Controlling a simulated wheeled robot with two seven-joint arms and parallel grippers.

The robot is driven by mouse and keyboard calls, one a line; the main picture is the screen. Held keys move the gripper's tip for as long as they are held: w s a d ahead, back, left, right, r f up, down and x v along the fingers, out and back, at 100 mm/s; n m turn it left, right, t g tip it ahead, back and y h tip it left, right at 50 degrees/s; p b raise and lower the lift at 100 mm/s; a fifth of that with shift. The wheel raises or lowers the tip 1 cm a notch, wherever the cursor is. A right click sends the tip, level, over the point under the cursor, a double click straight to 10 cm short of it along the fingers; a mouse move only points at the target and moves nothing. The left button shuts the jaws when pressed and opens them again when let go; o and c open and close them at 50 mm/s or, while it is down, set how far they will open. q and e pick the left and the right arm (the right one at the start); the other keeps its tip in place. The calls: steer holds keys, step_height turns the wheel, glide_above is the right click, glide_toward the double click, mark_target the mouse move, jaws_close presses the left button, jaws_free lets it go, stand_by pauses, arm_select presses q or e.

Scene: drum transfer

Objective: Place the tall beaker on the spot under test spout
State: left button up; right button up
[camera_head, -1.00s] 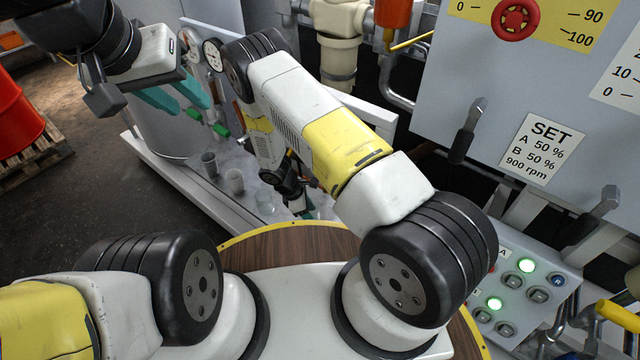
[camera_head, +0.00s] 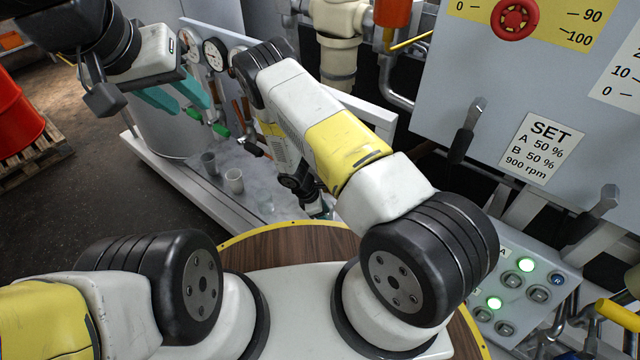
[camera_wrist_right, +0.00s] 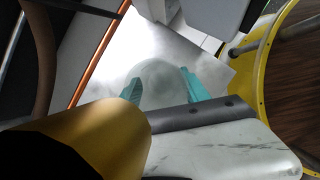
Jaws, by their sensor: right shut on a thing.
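My right gripper (camera_wrist_right: 161,88) shows in the right wrist view with its teal fingers on either side of a clear, round glass vessel (camera_wrist_right: 158,78), apparently the tall beaker. It is shut on it, above a pale metal surface. In the head view the right gripper (camera_head: 318,207) is small and mostly hidden under my right forearm; the held glass cannot be made out there. My left gripper (camera_head: 178,95) hangs at upper left with its teal fingers apart and empty. I cannot pick out the test spout or its spot for certain.
On the metal bench (camera_head: 185,185) stand a dark grey cup (camera_head: 208,163), a pale cup (camera_head: 235,181) and a faint clear glass (camera_head: 265,207). Gauges (camera_head: 214,52) and green-handled valves (camera_head: 221,130) stand behind. A copper pipe (camera_wrist_right: 100,54) and a large brass-coloured cylinder (camera_wrist_right: 95,138) crowd the wrist view.

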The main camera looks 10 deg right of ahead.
steer(key=shift+a+f, duration=0.1)
steer(key=shift+f, duration=0.15)
steer(key=o, duration=1.3)
steer(key=shift+s+f, duration=0.1)
steer(key=shift+s, duration=0.05)
steer(key=v, duration=1.3)
steer(key=shift+d+r, duration=0.25)
steer(key=shift+d, duration=0.05)
steer(key=shift+w, duration=0.2)
